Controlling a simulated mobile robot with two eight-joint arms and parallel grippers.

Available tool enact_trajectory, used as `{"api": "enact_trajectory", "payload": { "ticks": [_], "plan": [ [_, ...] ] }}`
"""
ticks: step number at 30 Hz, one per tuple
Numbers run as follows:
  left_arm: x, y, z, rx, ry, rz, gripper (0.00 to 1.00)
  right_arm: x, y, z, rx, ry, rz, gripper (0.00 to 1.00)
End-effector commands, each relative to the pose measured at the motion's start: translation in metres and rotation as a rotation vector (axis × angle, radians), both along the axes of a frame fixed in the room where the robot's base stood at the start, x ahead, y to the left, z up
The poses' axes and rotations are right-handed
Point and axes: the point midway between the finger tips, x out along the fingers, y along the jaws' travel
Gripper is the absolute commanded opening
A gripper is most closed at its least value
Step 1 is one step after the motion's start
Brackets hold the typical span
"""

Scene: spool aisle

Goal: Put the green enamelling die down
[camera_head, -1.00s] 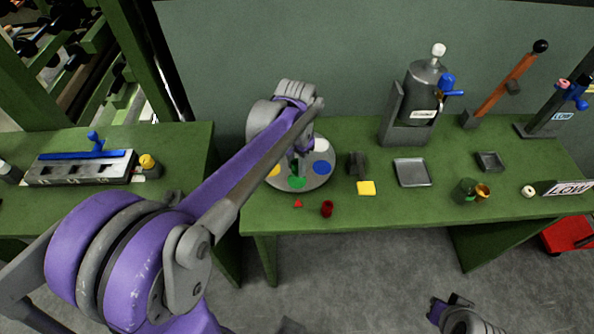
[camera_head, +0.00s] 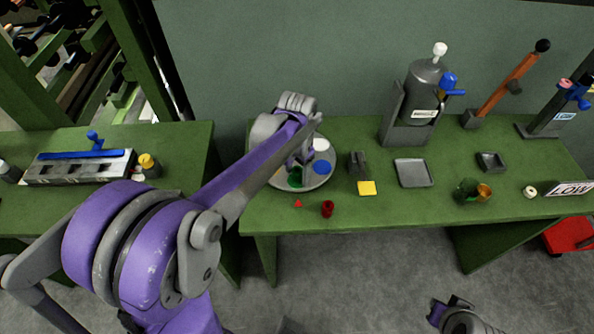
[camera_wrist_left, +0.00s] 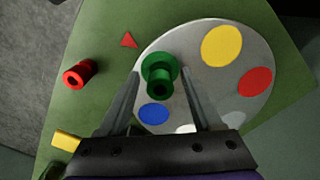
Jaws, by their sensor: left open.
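The green enamelling die (camera_wrist_left: 159,76) stands on the round grey disc (camera_wrist_left: 212,113), at the place of its green spot. It also shows dark in the head view (camera_head: 296,179). My left gripper (camera_wrist_left: 162,72) is open, with one finger on each side of the die; gaps show between the fingers and the die. In the head view my left gripper (camera_head: 300,163) is low over the disc, and my arm hides part of the disc. The disc also carries yellow (camera_wrist_left: 222,46), red (camera_wrist_left: 255,81), blue (camera_wrist_left: 153,114) and white spots. My right gripper (camera_head: 450,312) shows only partly at the bottom edge.
A red cylinder (camera_head: 327,209) and a small red triangle (camera_head: 298,203) are near the disc on the green bench (camera_head: 400,215). A yellow square (camera_head: 367,188), a grey tray (camera_head: 413,173) and a grey canister machine (camera_head: 424,95) are to its right.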

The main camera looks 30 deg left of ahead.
Motion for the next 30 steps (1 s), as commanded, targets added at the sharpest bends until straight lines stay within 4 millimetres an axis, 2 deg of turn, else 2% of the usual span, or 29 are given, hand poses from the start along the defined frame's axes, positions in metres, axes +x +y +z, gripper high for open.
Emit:
{"api": "enact_trajectory", "payload": {
  "ticks": [4,8,21,25,30],
  "plan": [
    [0.000,0.000,0.002,0.000,0.000,0.000,0.66,0.001,0.000,0.002,0.000,-0.001,0.000,0.00],
    [0.000,0.000,0.015,0.000,0.000,0.000,0.66,0.002,0.000,0.005,0.000,-0.003,0.000,0.00],
    [0.000,0.000,0.104,0.000,0.000,0.000,0.66,0.004,0.000,0.014,0.000,-0.009,0.000,0.00],
    [0.000,0.000,0.118,0.000,0.000,0.000,0.66,0.005,0.000,0.016,0.000,-0.009,0.000,0.00],
    [-0.011,-0.007,0.121,0.004,-0.029,0.016,0.66,0.005,0.000,0.016,0.000,-0.009,0.000,0.00]
  ]
}}
